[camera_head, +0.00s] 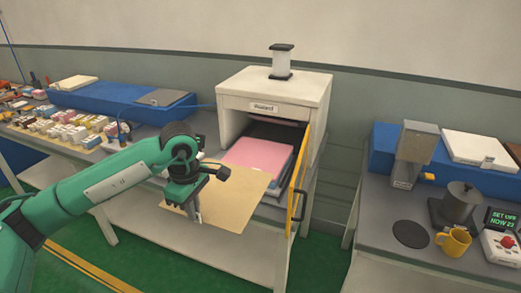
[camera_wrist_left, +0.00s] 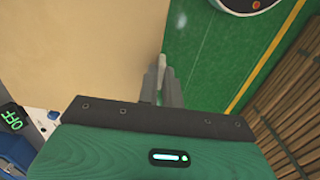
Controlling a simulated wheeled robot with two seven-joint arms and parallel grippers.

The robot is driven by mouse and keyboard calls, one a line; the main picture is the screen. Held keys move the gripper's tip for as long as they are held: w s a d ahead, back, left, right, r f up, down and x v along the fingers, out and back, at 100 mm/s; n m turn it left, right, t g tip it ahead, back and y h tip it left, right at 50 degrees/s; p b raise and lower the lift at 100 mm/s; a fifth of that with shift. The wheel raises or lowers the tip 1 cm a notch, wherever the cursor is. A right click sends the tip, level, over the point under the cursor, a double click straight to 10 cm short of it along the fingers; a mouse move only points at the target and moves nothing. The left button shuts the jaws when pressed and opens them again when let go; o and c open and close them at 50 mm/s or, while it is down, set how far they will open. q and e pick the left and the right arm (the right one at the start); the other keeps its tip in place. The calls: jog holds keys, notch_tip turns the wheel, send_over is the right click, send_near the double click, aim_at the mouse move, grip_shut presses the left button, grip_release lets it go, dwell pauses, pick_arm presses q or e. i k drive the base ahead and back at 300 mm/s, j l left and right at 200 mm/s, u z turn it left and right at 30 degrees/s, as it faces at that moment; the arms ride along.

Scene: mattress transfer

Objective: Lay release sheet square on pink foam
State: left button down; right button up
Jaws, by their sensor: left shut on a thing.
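The release sheet (camera_head: 235,205) is a thin tan sheet in front of the white press (camera_head: 272,92). My left gripper (camera_head: 197,216) is shut on the sheet at its near left edge. In the left wrist view the sheet (camera_wrist_left: 80,50) fills the left side, with its edge at the gripper fingers (camera_wrist_left: 162,85). The pink foam (camera_head: 258,157) lies inside the press opening on a grey tray, behind and above the sheet. The sheet hides part of the foam's near side. My right gripper is not in view.
A yellow-edged door or guard (camera_head: 299,178) stands at the right of the press opening. The left bench (camera_head: 50,175) carries many small blocks and a blue case. The right bench holds a yellow mug (camera_head: 454,242), a metal pot (camera_head: 459,205) and a display. Green floor lies below.

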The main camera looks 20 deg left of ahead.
aim_at(256, 155)
jog(key=i, duration=1.15)
